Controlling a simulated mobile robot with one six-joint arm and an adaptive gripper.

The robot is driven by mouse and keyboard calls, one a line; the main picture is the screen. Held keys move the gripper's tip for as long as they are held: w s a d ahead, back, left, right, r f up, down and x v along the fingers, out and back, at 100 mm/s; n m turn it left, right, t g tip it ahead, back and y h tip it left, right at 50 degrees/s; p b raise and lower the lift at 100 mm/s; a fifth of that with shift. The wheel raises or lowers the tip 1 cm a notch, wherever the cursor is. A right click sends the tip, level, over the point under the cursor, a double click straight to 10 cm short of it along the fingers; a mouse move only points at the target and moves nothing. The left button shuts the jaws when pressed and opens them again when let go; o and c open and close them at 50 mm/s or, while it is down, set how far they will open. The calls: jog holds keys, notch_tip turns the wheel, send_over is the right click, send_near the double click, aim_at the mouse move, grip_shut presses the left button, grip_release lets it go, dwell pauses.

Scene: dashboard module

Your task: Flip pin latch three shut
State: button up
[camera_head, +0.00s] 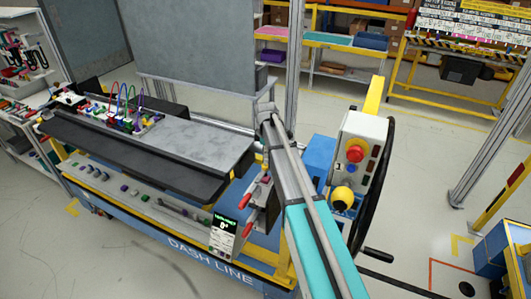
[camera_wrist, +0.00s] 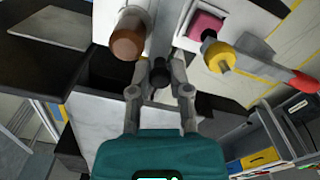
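In the wrist view my gripper (camera_wrist: 162,76) has its grey fingers pointing up the picture, with a small gap near the tips. A dark round knob (camera_wrist: 158,74) shows between or just behind the fingertips; I cannot tell whether they touch it. A brown-ended knob (camera_wrist: 128,36) is up and left of the fingers. In the head view my arm hides the gripper.
The dashboard module (camera_head: 195,145) carries coloured cables (camera_head: 125,103) and a front row of controls. Red handles (camera_head: 246,200) and a small display (camera_head: 223,228) sit at its right end. A control box with a red button (camera_head: 355,154) stands right of my arm, close to it.

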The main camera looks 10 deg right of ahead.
grip_shut()
jog(key=shift+w, duration=0.1)
jog(key=shift+w+d+m, duration=0.2)
jog(key=shift+w+m, duration=0.05)
jog(key=shift+m, duration=0.55)
jog(key=o, duration=0.7)
grip_release()
jog(key=shift+c, duration=0.2)
jog(key=shift+s, duration=0.1)
